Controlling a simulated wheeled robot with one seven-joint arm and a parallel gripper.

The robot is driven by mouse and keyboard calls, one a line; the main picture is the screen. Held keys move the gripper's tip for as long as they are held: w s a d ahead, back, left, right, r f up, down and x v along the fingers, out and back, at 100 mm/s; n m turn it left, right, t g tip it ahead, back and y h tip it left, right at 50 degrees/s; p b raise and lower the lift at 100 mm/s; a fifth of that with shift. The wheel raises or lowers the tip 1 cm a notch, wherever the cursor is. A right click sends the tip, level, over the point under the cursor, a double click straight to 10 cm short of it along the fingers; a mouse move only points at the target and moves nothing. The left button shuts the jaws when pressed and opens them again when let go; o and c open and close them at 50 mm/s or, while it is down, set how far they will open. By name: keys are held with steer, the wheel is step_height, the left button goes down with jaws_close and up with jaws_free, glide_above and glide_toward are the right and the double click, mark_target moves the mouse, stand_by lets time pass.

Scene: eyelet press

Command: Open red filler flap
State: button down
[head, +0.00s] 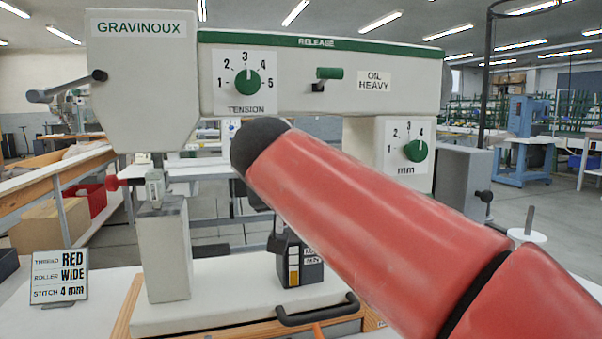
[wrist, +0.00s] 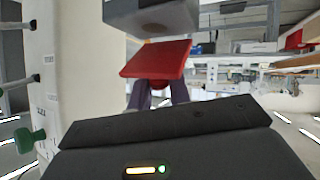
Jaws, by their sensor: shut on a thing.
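The red filler flap (wrist: 157,58) shows in the wrist view as a tilted red plate below a grey block (wrist: 152,18). My gripper (wrist: 160,86) has its two dark fingers closed on the red part under the plate. Its fingertips are partly hidden by the flap. In the head view my red arm crosses in front of the machine, and I cannot make out the flap or the fingers there.
The cream machine (head: 143,85) has a tension dial (head: 248,83), a release lever (head: 328,75) and an mm dial (head: 415,151). A sign card (head: 59,277) stands at the left. A black handle (head: 318,311) sits at the front. A spool pin (head: 529,220) stands at the right.

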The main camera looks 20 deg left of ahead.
steer(key=shift+w+a+r+g+h+p, duration=0.15)
steer(key=shift+w+g+h, duration=0.1)
steer(key=shift+g, duration=0.25)
steer(key=shift+w+a+g+h+p, duration=0.15)
steer(key=shift+w+g, duration=0.05)
steer(key=shift+g, duration=0.3)
steer(key=shift+n, duration=0.3)
steer(key=c, duration=1.4)
jaws_free()
steer(key=v, duration=0.7)
steer(key=shift+s+r, duration=0.2)
steer(key=shift+r, duration=0.1)
